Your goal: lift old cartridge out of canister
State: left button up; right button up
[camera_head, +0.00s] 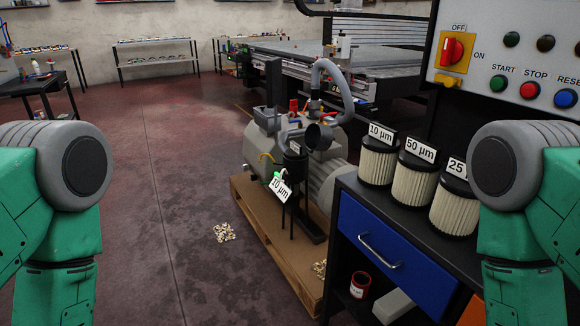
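A grey vacuum pump (322,180) stands on a wooden pallet in the middle of the camera_head view. At its front is a small black canister (295,168) with a tag (281,189) reading 10 µm hanging beside it. I cannot make out an old cartridge inside the canister. A dark round part (319,136) sits at the canister's upper right, below a grey hose (335,82). Both my green arms show at the left and right edges, but neither gripper is in view.
Pleated filter cartridges labelled 10 µm (378,163), 50 µm (415,177) and 25 (454,208) stand on the dark cabinet at right. A control panel (510,68) has a red switch (453,51). Debris (224,232) lies left of the pallet (262,226). Floor left is mostly clear.

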aim_at(295, 151)
jog(key=i+j+z, duration=0.1)
jog(key=z, duration=0.35)
jog(key=i+j+z, duration=0.2)
jog(key=z, duration=0.25)
jog(key=i+j+z, duration=0.1)
jog(key=z, duration=0.35)
jog(key=j+z, duration=0.3)
jog(key=z, duration=0.15)
